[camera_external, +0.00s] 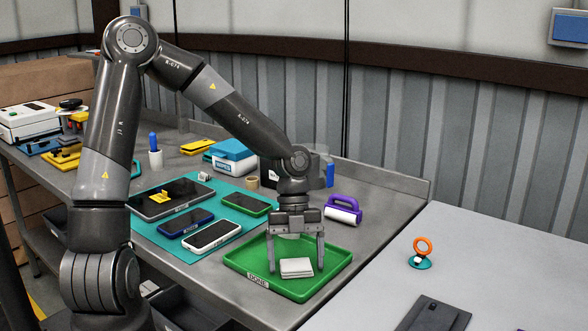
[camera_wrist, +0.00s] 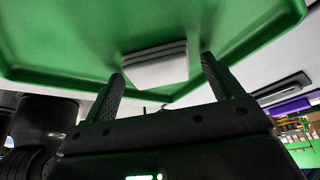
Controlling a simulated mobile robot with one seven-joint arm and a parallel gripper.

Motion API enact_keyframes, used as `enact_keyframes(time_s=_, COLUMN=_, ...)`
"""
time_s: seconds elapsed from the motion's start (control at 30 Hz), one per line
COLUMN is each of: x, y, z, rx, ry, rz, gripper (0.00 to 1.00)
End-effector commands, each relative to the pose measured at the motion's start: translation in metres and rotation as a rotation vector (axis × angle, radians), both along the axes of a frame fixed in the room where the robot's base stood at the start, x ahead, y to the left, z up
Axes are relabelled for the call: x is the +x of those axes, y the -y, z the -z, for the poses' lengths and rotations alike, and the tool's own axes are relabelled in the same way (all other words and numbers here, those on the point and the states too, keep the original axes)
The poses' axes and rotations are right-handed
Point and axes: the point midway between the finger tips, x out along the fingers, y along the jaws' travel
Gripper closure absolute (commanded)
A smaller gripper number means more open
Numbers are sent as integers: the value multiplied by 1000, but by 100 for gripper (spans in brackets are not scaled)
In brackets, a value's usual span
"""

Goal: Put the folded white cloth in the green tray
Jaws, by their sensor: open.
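The folded white cloth (camera_external: 296,267) lies in the green tray (camera_external: 330,270), on its floor near the middle. The tray has a label reading DONE on its front rim and sits on the grey bench. My gripper (camera_external: 296,270) points down over the tray, its open fingers on either side of the cloth. In the wrist view the cloth (camera_wrist: 155,66) shows between the two fingertips (camera_wrist: 160,75) with the green tray (camera_wrist: 60,40) around it. I cannot tell whether the fingers touch the cloth.
A teal mat (camera_external: 165,237) with several phones and a tablet lies left of the tray. A purple-handled roller (camera_external: 343,210) stands behind it to the right. The light table (camera_external: 500,250) at right holds an orange ring (camera_external: 422,245) and a dark flat object (camera_external: 435,315), with free room between.

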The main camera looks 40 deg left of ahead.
Motion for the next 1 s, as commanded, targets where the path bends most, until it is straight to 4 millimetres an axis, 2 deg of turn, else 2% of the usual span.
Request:
enact_keyframes(time_s=0.17, x=1, y=-1, z=-6, rx=1, ry=1, rz=0, gripper=16)
enact_keyframes(time_s=0.27, x=6, y=-5, z=-19, rx=1, ry=4, rz=-3, gripper=16)
enact_keyframes(time_s=0.5, x=20, y=-19, z=-67, rx=2, ry=4, rz=-4, gripper=16)
enact_keyframes(time_s=0.7, x=29, y=-29, z=-99, rx=0, ry=2, rz=-2, gripper=16)
enact_keyframes(time_s=0.87, x=32, y=-32, z=-112, rx=4, ry=0, rz=-3, gripper=16)
enact_keyframes(time_s=1.0, x=27, y=-34, z=-110, rx=67, ry=-9, rz=-73, gripper=16)
